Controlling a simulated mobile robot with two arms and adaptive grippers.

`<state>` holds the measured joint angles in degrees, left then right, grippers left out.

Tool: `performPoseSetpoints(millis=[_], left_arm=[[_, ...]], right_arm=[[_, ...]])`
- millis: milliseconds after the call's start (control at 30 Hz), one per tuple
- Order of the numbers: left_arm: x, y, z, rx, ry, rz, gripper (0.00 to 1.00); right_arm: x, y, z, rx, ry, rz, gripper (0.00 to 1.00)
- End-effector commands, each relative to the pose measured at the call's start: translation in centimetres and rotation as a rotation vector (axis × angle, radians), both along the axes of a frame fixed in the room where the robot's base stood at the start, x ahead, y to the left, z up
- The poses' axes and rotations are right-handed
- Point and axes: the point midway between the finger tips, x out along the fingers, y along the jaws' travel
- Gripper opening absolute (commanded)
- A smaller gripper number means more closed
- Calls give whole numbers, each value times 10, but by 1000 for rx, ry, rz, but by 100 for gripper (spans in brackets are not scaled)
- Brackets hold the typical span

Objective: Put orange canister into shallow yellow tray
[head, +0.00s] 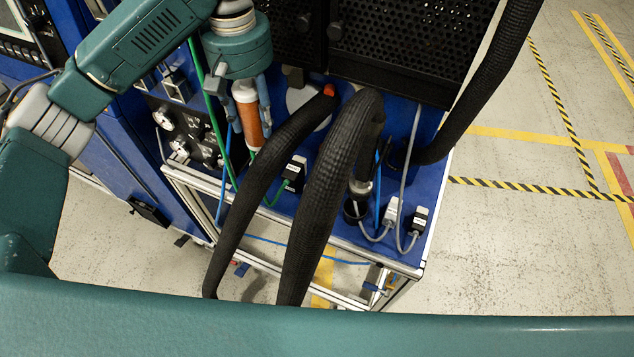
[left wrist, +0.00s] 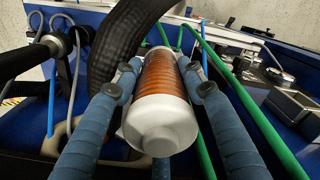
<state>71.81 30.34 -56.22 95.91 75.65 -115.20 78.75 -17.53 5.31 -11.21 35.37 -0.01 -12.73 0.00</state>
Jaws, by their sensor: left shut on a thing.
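The orange canister (head: 250,128) has a ribbed orange middle and white ends. My left gripper (head: 249,103) is shut on it, with one blue-wrapped finger on each side. In the head view the canister hangs below the gripper, over the blue machine deck. In the left wrist view the canister (left wrist: 161,85) lies between the fingers, with its white end towards the camera. I cannot tell whether its far end touches anything. No shallow yellow tray can be made out in either view. My right gripper is not in view.
Thick black hoses (head: 335,190) arch over the deck right of the canister. A green cable (left wrist: 240,100) runs close to the gripper. Black perforated panels (head: 395,45) stand behind, and gauges (head: 165,120) sit to the left. An aluminium frame (head: 200,180) edges the deck. Open floor lies at the right.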

Motion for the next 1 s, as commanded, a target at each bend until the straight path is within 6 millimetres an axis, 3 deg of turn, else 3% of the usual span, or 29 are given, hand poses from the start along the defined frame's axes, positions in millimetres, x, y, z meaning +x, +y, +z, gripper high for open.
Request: performPoseSetpoints(millis=[167, 467, 700, 1000], left_arm=[[-1, -1, -17, -1, 4, 1, 1], [-1, 1, -91, 1, 4, 1, 1], [0, 1, -143, 1, 1, 0, 1], [0, 1, -173, 0, 1, 0, 1]], right_arm=[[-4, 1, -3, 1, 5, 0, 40], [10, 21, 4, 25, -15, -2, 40], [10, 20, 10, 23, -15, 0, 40], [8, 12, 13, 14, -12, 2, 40]])
